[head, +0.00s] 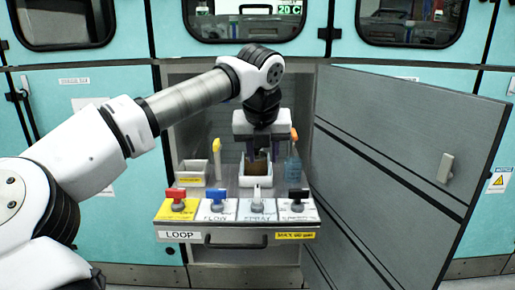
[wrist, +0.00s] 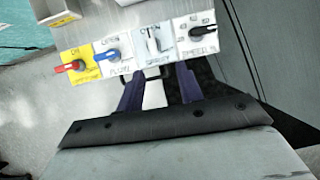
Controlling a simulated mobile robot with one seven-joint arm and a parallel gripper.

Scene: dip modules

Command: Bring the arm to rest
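My arm reaches in from the left in the head view, and my gripper (head: 260,156) hangs pointing down inside the open cabinet, behind the control panel. In the wrist view the two dark fingers of my gripper (wrist: 160,84) stand apart with a gap between them. A white shape shows in that gap, too little of it to name. I cannot tell whether the fingers touch either.
The panel (head: 236,232) carries red, blue, white and black handles. A white bin (head: 193,175) and a yellow upright piece (head: 217,158) stand left of my gripper; an orange-topped piece (head: 294,136) stands right. The grey cabinet door (head: 405,160) is open at the right.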

